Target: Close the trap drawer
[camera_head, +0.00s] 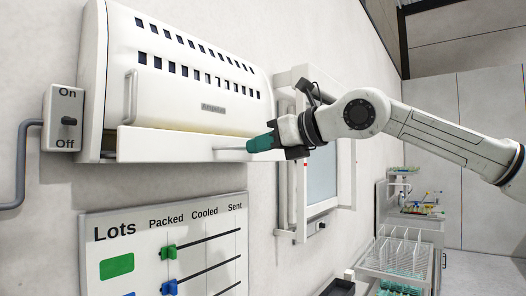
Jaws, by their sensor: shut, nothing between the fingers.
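The trap drawer (170,144) is the long white front panel along the bottom of the white wall-mounted trap (195,80). The drawer stands out from the housing, with a darker gap at its left end. My gripper (250,146), with teal fingers, is shut and empty at the drawer's right part. Its fingertips point left along the drawer's face; I cannot tell whether they touch it.
An On/Off switch box (64,118) is left of the trap. A Lots board (170,245) with coloured sliders hangs below. A framed window-like unit (322,178) is on the wall to the right. A wire rack (397,257) and a dark tray (338,287) are at lower right.

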